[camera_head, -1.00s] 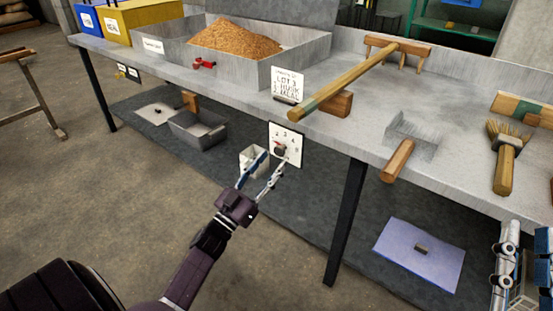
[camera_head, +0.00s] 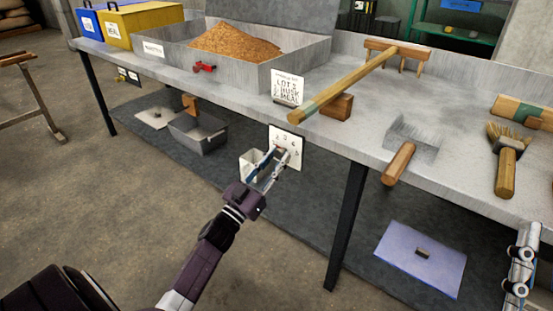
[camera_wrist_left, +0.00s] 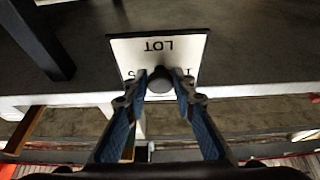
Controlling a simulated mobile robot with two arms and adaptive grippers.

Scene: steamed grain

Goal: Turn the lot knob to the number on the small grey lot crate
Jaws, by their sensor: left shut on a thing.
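The white lot dial plate (camera_head: 289,132) hangs at the bench's front edge, with small numbers around its knob. In the left wrist view the plate (camera_wrist_left: 160,48) reads LOT upside down, and the dark round knob (camera_wrist_left: 160,80) sits between my fingertips. My left gripper (camera_head: 284,154) is shut on the knob and hides it in the head view; its setting is unreadable. A small grey crate (camera_head: 207,142) stands under the bench; I see no number on it. My right gripper (camera_head: 521,272) is at the lower right edge, its fingers unclear.
A LOT card (camera_head: 287,88) stands on the bench near a long wooden-handled rake (camera_head: 350,80). A grain tray (camera_head: 297,76) is behind. A dark bench leg (camera_head: 346,225) stands to the right of my left arm.

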